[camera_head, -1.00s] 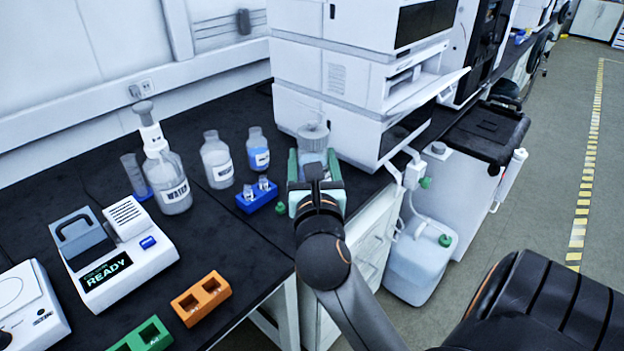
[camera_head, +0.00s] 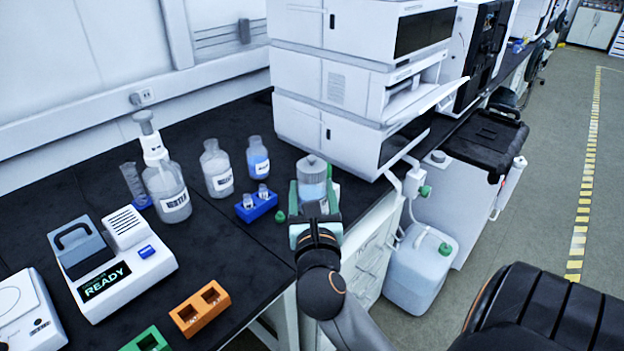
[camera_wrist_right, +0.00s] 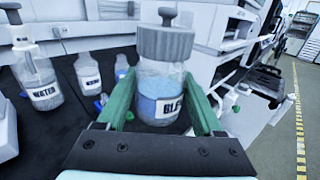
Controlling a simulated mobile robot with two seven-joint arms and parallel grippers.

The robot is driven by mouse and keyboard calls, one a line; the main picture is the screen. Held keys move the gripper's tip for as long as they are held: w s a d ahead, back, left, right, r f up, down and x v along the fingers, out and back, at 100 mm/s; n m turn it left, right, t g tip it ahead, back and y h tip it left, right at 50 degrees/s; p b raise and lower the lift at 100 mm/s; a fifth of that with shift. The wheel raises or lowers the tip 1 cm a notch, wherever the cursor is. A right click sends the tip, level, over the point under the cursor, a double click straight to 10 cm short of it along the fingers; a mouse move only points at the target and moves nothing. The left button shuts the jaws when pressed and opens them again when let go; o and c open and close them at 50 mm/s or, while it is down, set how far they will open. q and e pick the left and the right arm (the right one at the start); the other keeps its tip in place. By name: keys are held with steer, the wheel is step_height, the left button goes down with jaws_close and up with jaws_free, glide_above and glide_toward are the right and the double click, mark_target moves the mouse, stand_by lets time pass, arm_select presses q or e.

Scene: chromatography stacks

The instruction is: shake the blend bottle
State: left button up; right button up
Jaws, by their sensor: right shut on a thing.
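The blend bottle (camera_wrist_right: 162,80) is clear with a grey cap and blue liquid inside; part of its label shows in the right wrist view. My right gripper (camera_wrist_right: 162,112) is shut on it, with one green finger on each side. In the head view the blend bottle (camera_head: 312,178) stands between the fingers of my right gripper (camera_head: 315,200), near the bench's front edge in front of the stacked white instrument. Its base is hidden by the gripper, so I cannot tell whether it touches the bench. My left gripper is not in view.
A water wash bottle (camera_head: 166,185), a clear bottle (camera_head: 217,170) and a blue-liquid bottle (camera_head: 258,160) stand to the left. A blue vial rack (camera_head: 257,207) is close by. The white instrument stack (camera_head: 350,90) stands behind. A green cap (camera_head: 280,216) lies beside the gripper.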

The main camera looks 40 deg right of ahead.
mark_target(313, 177)
step_height(313, 177, up, 5)
steer(key=shift+r, duration=0.15)
step_height(313, 177, down, 8)
steer(key=shift+s+r, duration=0.1)
steer(key=shift+r, duration=0.2)
